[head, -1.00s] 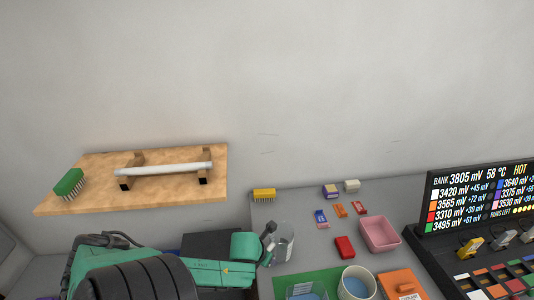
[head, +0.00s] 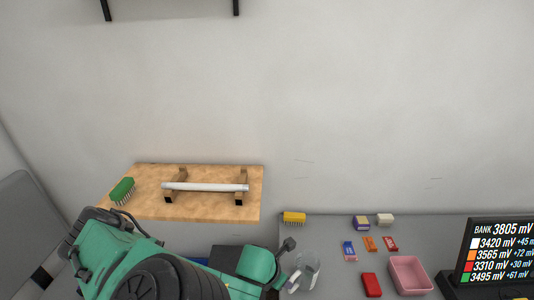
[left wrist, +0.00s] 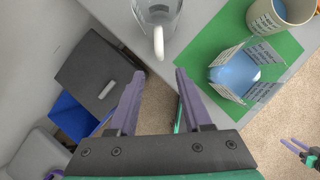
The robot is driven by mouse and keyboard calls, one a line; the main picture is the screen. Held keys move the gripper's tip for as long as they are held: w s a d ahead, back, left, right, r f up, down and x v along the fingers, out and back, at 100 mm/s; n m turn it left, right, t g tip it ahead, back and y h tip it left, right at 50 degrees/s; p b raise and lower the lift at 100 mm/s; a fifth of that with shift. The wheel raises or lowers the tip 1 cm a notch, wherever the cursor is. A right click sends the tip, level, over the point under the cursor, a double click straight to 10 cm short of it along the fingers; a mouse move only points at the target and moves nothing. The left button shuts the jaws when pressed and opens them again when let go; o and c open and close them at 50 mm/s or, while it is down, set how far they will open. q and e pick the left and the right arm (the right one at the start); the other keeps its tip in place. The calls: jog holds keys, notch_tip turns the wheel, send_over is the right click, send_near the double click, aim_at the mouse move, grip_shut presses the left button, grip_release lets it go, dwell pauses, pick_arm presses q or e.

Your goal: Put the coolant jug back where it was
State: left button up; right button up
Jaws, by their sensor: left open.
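The coolant jug, a clear glass jug (head: 308,266) with a pale handle, stands on the grey worktop near its left edge. In the left wrist view the jug (left wrist: 158,8) is cut off by the top edge, its handle pointing towards my gripper. My left gripper (left wrist: 157,80) is open and empty, its fingertips short of the handle. In the head view my left arm hides part of the area beside the jug, and the fingers are hard to make out. A small purple-fingered gripper (left wrist: 296,145), seemingly my right one, shows at the right edge; its opening is unclear.
A clear-sided box (left wrist: 240,85) with blue contents stands on a green mat (left wrist: 198,55), beside a beige cup (left wrist: 262,20). A pink bin (head: 409,277) and small packets lie right of the jug. A wooden shelf (head: 145,207) hangs at the left.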

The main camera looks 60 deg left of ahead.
pick_arm(q)
jog(key=s+a+f+n+g+y, duration=0.1)
jog(key=s+a+f+n, duration=0.3)
jog(key=a+f+n, duration=0.35)
jog(key=s+a+f+n+y, duration=0.1)
jog(key=s+a+f+n, duration=0.2)
jog(key=a+f+n, duration=0.4)
jog(key=s+d+f+n+g+h, duration=0.1)
jog(key=s+d+f+n, duration=0.35)
jog(key=f, duration=0.25)
jog(key=s+d+f+n+g, duration=0.1)
jog(key=s+d+f+n, duration=0.25)
jog(key=f+n, duration=0.3)
jog(key=s+d+f+n+h, duration=0.1)
jog(key=s+d+f+n, duration=0.1)
jog(key=d, duration=0.4)
jog(key=s+d+f+n+g+h, duration=0.1)
jog(key=s+d+f+n, duration=0.1)
jog(key=d+f, duration=0.3)
jog(key=shift+s+d+n, duration=0.3)
jog(key=shift+d+n, duration=0.55)
jog(key=shift+d, duration=0.35)
